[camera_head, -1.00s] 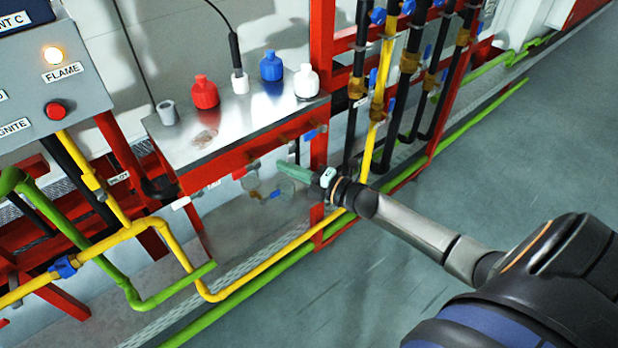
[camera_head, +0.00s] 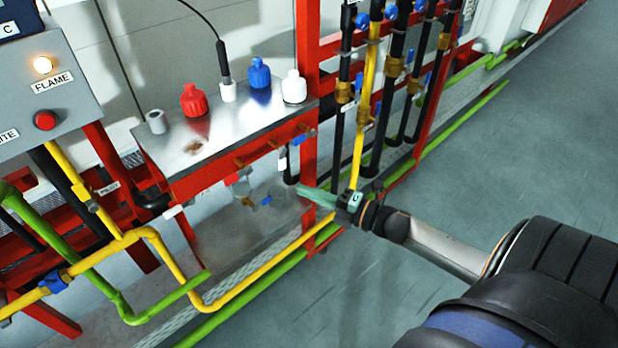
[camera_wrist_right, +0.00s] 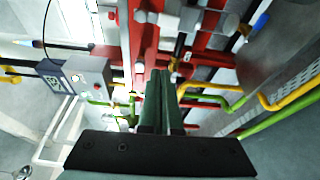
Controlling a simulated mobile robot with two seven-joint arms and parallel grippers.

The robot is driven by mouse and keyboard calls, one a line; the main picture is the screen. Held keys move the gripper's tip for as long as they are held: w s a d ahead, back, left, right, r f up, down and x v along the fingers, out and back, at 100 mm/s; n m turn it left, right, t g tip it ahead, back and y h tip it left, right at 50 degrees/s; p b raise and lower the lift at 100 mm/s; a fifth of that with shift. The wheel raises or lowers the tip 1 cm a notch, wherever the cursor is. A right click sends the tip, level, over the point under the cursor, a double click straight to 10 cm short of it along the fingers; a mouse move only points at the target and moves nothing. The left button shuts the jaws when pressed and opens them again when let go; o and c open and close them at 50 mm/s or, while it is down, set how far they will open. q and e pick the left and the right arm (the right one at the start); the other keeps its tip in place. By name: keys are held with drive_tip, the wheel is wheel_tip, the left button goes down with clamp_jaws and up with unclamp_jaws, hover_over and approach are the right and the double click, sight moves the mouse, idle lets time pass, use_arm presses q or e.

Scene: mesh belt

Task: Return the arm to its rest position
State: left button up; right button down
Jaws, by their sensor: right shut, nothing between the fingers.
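My right arm comes in from the right in the head view. Its right gripper (camera_head: 318,197) is shut and empty, with green fingers pointing left. It is in front of the red frame's lower part, below and to the right of the metal shelf. In the right wrist view the two fingers (camera_wrist_right: 162,100) lie together and point toward the red frame and pipes. My left gripper is not in view.
A metal shelf (camera_head: 222,142) holds a red bottle (camera_head: 194,101), a blue bottle (camera_head: 259,74) and a white bottle (camera_head: 294,88). Yellow pipe (camera_head: 255,274) and green pipe (camera_head: 245,307) run low along the front. Open grey floor (camera_head: 475,170) lies to the right.

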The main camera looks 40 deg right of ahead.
idle(0.6)
drive_tip(key=s+a+f+m+g+h+p, duration=0.1)
drive_tip(key=s+a+f+m+g+h, duration=0.3)
drive_tip(key=s+a+f+m, duration=1.2)
drive_tip(key=s+m+g, duration=0.1)
drive_tip(key=m+g, duration=0.2)
drive_tip(key=m, duration=0.2)
drive_tip(key=shift+s+a+h+p, duration=0.15)
drive_tip(key=shift+a+h+p, duration=0.15)
drive_tip(key=shift+h, duration=0.1)
drive_tip(key=shift+d+f, duration=0.1)
drive_tip(key=shift+d, duration=0.05)
